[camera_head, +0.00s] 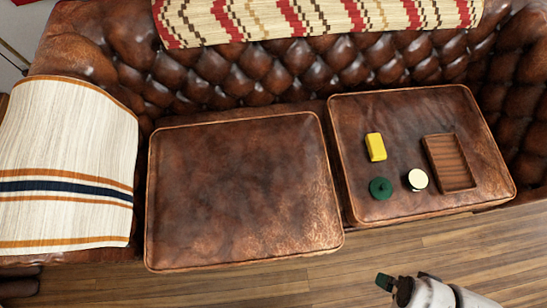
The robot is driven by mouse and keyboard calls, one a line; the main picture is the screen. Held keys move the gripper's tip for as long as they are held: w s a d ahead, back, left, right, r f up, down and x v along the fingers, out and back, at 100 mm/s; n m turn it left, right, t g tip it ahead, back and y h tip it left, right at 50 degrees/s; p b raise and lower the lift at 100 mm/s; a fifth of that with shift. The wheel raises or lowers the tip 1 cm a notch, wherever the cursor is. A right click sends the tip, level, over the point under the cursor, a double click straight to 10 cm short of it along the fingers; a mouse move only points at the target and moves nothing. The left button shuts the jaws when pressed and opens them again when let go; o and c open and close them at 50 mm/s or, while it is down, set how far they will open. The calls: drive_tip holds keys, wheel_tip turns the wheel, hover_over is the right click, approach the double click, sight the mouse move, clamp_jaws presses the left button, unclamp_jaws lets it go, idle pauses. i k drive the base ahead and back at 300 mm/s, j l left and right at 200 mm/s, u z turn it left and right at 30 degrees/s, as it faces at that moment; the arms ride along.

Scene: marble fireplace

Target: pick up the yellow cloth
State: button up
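The yellow cloth (376,147) shows as a small, thick rectangular piece, perhaps folded. It lies on the right seat cushion (400,110) of a brown leather sofa, left of a wooden tray and behind a green round object. My gripper (386,282) is at the bottom of the view, over the wooden floor in front of the sofa, well apart from the cloth. It is small and seen from above, so I cannot tell whether its fingers are open or shut.
A dark green lidded object (380,188), a cream-topped round object (417,180) and a brown wooden tray (449,162) share the cushion. The left cushion (240,190) is bare. A striped throw (65,150) covers the left armrest; another (320,15) lies over the backrest.

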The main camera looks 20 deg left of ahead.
sight(374, 142)
drive_tip(key=i+l+u, duration=0.95)
drive_tip(key=l, duration=0.15)
